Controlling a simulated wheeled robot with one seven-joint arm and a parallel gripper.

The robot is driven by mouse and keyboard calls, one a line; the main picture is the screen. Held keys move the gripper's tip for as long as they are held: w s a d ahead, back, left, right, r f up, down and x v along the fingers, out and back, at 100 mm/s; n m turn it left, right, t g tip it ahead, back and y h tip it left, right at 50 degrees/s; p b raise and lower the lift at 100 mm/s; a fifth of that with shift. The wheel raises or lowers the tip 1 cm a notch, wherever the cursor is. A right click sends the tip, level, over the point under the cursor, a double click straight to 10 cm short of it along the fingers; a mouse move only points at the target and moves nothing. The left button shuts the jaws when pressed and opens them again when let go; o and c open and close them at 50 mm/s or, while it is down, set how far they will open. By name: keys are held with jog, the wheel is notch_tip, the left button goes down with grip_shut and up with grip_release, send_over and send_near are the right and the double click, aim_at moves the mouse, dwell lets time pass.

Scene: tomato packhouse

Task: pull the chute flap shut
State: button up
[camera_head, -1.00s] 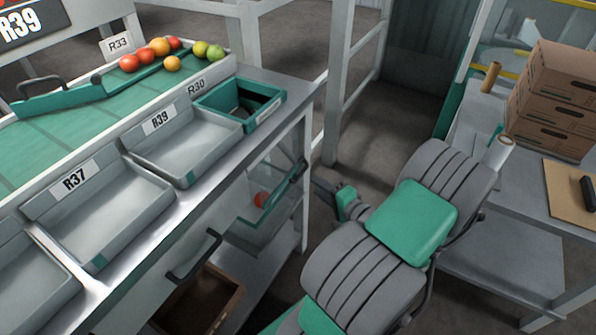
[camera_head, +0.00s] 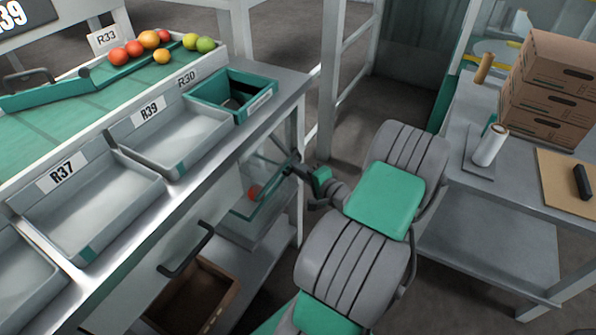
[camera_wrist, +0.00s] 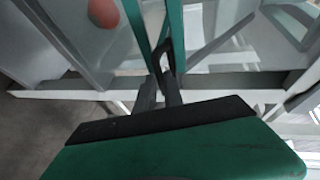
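The chute flap (camera_head: 262,195) is a clear panel with a green edge, hanging tilted outward under the sorting bench. A red tomato (camera_head: 254,192) shows behind its clear panel, and also in the wrist view (camera_wrist: 103,12). A dark handle (camera_wrist: 165,52) sits on the flap's green edge. My gripper (camera_head: 300,172) is at the flap's outer edge, beside this handle. In the wrist view my two dark fingers (camera_wrist: 160,92) stand a little apart, with the handle at their tips. I see no clear grip on it, and whether they touch it is hard to tell.
The bench (camera_head: 284,88) carries grey trays and a green-rimmed bin (camera_head: 238,104). A black pull handle (camera_head: 187,250) and a brown open box (camera_head: 195,297) are below it. A side table (camera_head: 490,190) with cartons (camera_head: 550,90) stands right.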

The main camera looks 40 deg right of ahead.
grip_shut()
dwell(0.8)
